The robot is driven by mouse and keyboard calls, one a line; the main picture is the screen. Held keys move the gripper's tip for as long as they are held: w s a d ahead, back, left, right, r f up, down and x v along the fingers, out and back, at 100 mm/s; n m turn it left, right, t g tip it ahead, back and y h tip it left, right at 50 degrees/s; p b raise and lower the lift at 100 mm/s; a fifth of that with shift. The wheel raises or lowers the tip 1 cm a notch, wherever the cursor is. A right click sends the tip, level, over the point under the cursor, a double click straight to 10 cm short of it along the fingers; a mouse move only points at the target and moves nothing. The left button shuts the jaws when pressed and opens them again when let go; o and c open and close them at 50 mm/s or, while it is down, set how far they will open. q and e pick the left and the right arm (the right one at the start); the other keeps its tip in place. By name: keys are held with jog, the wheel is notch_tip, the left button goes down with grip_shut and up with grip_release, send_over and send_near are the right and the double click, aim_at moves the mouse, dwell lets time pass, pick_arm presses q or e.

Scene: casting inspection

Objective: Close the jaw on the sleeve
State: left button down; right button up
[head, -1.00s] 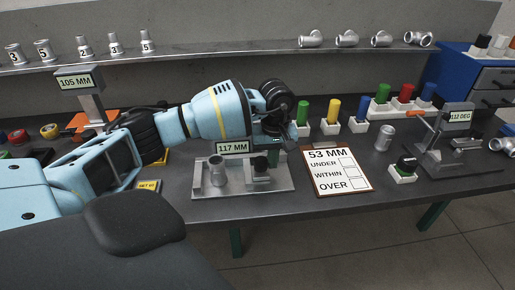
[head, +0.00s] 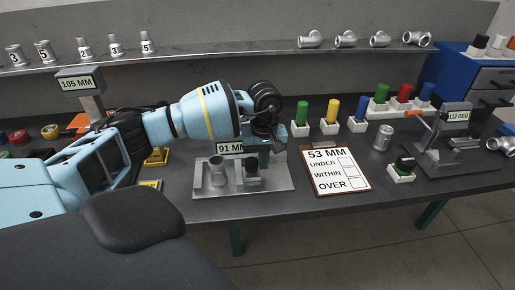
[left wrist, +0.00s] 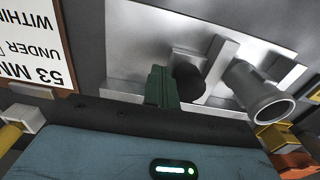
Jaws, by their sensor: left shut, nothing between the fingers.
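A grey metal sleeve (head: 217,172) stands on the flat plate of a gauge (head: 275,187) whose display (head: 229,149) reads 91 MM, its right end partly covered by my arm. The gauge's dark sliding jaw (head: 252,172) is to the right of the sleeve, with a gap between them. In the left wrist view the sleeve (left wrist: 262,95) is at the right and the black top of the jaw (left wrist: 188,80) is near the middle. My left gripper (left wrist: 161,86) is shut and empty, its green fingers beside the jaw on the side away from the sleeve. My right gripper is out of view.
A clipboard card (head: 336,170) reading 53 MM, UNDER, WITHIN, OVER lies right of the gauge. Green, yellow and blue pegs stand behind it. Another gauge (head: 448,145) is at the right, and a 105 MM display (head: 80,83) at the left.

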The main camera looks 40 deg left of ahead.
aim_at(248, 161)
pick_arm(q)
jog(key=shift+s+a+p, duration=0.45)
jog(key=shift+s+a, duration=1.05)
jog(key=shift+s, duration=0.2)
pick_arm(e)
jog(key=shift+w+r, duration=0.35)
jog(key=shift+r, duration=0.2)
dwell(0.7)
pick_arm(q)
jog(key=shift+w+d, duration=0.1)
jog(key=shift+w+d, duration=0.45)
jog(key=shift+w, duration=0.05)
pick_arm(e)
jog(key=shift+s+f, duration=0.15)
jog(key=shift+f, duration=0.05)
pick_arm(q)
jog(key=shift+r+p, duration=1.45)
jog(key=shift+r, duration=2.1)
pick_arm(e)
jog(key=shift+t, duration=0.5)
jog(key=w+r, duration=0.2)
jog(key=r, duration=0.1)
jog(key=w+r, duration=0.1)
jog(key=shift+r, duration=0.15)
